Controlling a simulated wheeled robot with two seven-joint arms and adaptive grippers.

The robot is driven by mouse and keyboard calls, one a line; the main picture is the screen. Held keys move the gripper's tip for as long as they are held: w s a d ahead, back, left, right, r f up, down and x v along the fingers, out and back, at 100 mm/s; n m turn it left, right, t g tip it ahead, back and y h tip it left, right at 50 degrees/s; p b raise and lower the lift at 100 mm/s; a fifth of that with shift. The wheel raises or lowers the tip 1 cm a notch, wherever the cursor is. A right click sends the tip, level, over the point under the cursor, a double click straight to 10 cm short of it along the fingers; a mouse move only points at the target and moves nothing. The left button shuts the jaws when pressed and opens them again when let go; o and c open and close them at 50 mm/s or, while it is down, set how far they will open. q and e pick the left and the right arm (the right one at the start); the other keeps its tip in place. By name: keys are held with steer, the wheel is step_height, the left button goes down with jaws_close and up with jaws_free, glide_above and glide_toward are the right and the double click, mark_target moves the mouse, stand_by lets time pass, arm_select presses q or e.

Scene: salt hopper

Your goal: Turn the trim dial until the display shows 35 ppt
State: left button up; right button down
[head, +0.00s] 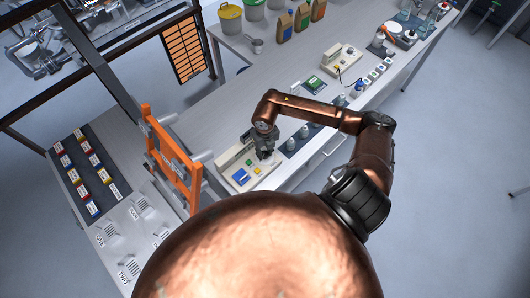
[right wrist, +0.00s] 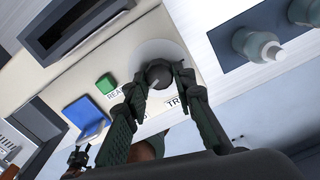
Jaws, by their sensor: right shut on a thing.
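The cream instrument (head: 240,178) stands on the grey bench, with a blue part and a green button on its top. My right gripper (head: 265,153) comes down over its right end. In the right wrist view, the fingers of my right gripper (right wrist: 156,82) are shut on the dark round trim dial (right wrist: 158,72), one on each side. A pale pointer line shows on the dial, and a partly covered "TR…" label lies beside it. The dark display window (right wrist: 75,28) is at upper left; no reading can be made out. My left gripper is not in view.
The green READ button (right wrist: 106,84) and a blue part (right wrist: 85,115) sit close to the fingers. A dark tray with pale bottles (right wrist: 258,45) stands beside the instrument. An orange frame (head: 170,160) rises to its left.

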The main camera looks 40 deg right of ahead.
mark_target(265, 154)
steer(key=c, duration=1.6)
jaws_free()
steer(key=shift+w+r, duration=0.1)
steer(key=shift+r, duration=0.15)
step_height(265, 154, up, 12)
steer(key=shift+f, duration=0.25)
